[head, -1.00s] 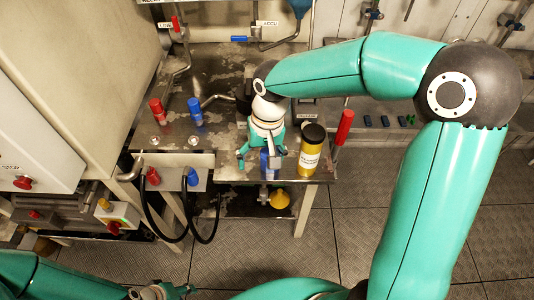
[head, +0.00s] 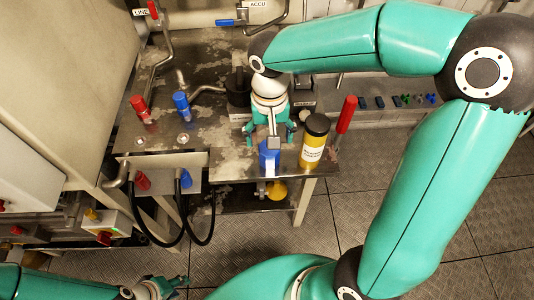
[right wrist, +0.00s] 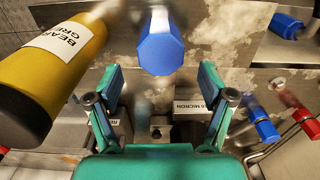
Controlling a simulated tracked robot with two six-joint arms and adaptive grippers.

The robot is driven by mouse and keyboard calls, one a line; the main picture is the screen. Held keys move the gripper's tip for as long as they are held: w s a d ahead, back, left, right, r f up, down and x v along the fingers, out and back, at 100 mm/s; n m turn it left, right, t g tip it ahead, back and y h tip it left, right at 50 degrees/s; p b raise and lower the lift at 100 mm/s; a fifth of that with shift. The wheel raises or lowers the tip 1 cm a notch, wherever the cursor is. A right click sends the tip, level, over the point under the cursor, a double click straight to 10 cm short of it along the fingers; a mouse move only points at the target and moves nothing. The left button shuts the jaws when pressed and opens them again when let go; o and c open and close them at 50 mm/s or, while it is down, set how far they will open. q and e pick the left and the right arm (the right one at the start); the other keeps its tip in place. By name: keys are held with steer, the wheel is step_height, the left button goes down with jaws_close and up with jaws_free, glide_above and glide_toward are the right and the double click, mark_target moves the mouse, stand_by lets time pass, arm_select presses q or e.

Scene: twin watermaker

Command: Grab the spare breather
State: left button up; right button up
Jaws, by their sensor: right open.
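A blue six-sided piece (head: 269,156), which may be the spare breather, stands near the front edge of the metal bench (head: 228,166). In the right wrist view the blue piece (right wrist: 160,48) appears beyond the fingertips, roughly centred between them. My right gripper (head: 270,136) is open, with one finger to each side, and it also shows open and empty in the right wrist view (right wrist: 160,82). I cannot tell whether it touches the piece. My left gripper (head: 168,287) is low at the bottom left, away from the bench; its jaw state is unclear.
A yellow grease can (head: 314,142) with a black lid stands close right of the blue piece, with a red-handled tool (head: 345,116) beyond it. Red (head: 140,107) and blue (head: 181,104) valve handles are at the left. Black hoses (head: 162,236) hang below the bench front.

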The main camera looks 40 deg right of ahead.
mark_target(268, 153)
steer(key=shift+s+a+f, duration=0.15)
steer(key=shift+f, duration=1.4)
steer(key=shift+s+a+f, duration=0.1)
steer(key=shift+f, duration=1.4)
steer(key=c, duration=1.3)
steer(key=shift+o, duration=0.2)
steer(key=shift+r, duration=0.2)
